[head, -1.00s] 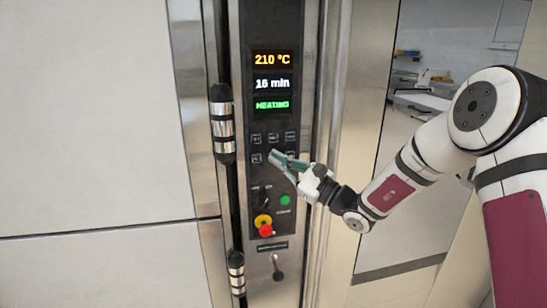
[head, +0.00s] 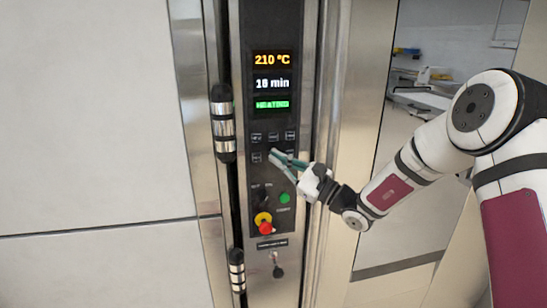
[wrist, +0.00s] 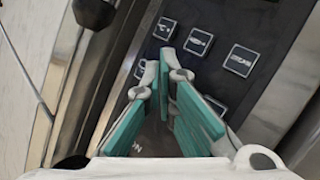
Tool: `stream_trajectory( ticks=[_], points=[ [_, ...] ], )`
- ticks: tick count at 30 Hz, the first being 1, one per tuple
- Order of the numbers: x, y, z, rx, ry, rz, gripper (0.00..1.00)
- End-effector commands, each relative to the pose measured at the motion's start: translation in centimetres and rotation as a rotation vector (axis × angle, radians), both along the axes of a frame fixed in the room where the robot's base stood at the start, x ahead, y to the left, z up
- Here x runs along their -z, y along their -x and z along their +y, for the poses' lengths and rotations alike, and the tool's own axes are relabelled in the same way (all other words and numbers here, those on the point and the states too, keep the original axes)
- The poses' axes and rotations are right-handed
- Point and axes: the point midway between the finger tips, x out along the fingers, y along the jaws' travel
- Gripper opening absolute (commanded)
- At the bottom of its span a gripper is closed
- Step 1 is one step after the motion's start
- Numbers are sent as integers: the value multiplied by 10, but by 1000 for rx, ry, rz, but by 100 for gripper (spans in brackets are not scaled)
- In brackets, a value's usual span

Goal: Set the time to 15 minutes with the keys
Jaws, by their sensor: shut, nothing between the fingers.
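The dark control panel (head: 285,215) carries an orange readout of 210 °C (head: 272,59). Below it is a white time readout (head: 272,83) in minutes; its last digit is blurred and looks like 15 or 16. Small square keys sit under the displays: three in an upper row, with the middle one (head: 274,137) also seen in the wrist view (wrist: 199,42). A lower-row left key (head: 257,157) shows beside my fingers. My gripper (head: 275,154) is shut and empty, its tips over the lower row. The key behind the tips is hidden; contact cannot be told.
A green status display (head: 271,105) seems to read HEATING. Below the keys are a green button (head: 285,198) and a red knob on a yellow base (head: 265,228). A black-and-steel handle (head: 222,123) stands left of the panel.

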Motion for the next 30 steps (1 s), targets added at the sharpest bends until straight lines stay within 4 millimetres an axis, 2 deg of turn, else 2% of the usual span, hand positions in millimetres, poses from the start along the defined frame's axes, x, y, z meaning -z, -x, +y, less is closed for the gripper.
stream_trajectory(
  ticks=[30],
  points=[
    [0, -10, 2, 0, 1, 1, 0]
  ],
)
